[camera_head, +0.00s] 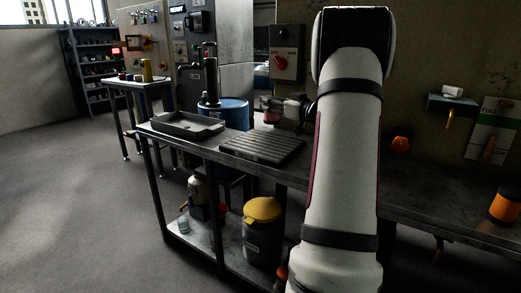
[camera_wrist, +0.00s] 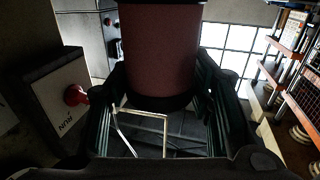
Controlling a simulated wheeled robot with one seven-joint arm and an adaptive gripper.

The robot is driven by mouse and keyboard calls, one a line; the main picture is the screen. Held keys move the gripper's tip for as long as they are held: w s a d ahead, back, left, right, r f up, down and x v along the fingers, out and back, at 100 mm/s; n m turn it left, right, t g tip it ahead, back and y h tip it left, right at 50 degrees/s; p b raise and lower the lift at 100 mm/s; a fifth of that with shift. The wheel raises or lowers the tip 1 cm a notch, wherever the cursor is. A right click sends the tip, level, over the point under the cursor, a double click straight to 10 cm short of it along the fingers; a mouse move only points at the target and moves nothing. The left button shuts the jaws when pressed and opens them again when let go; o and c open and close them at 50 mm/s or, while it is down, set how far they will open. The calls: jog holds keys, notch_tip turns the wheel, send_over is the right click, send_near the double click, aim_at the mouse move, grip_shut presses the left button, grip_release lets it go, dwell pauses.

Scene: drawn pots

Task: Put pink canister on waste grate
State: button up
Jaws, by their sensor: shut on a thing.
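The pink canister (camera_wrist: 160,52) is held between the two dark fingers of my gripper (camera_wrist: 158,100) in the wrist view. Its body looks dull red-pink with a dark band at the end nearest the camera. In the head view the canister (camera_head: 270,112) is small and partly hidden by my gripper (camera_head: 285,109). It is held above the bench, over the far side of the ribbed dark waste grate (camera_head: 262,146). A gap seems to show between canister and grate. The grate's top looks bare. My white arm covers part of the bench to the right.
A shallow grey tray (camera_head: 187,125) lies left of the grate. A grey bin with a yellow lid (camera_head: 262,230) stands on the lower shelf. An orange container (camera_head: 505,205) is at the far right.

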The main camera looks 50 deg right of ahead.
jog(key=shift+s+d+f, duration=0.15)
jog(key=shift+f, duration=0.2)
notch_tip(320, 180, down, 9)
jog(key=b, duration=0.3)
jog(key=shift+f+b, duration=0.1)
jog(key=shift+b, duration=0.3)
jog(key=shift+f, duration=0.15)
jog(key=o, duration=1.2)
jog(key=shift+o, duration=0.2)
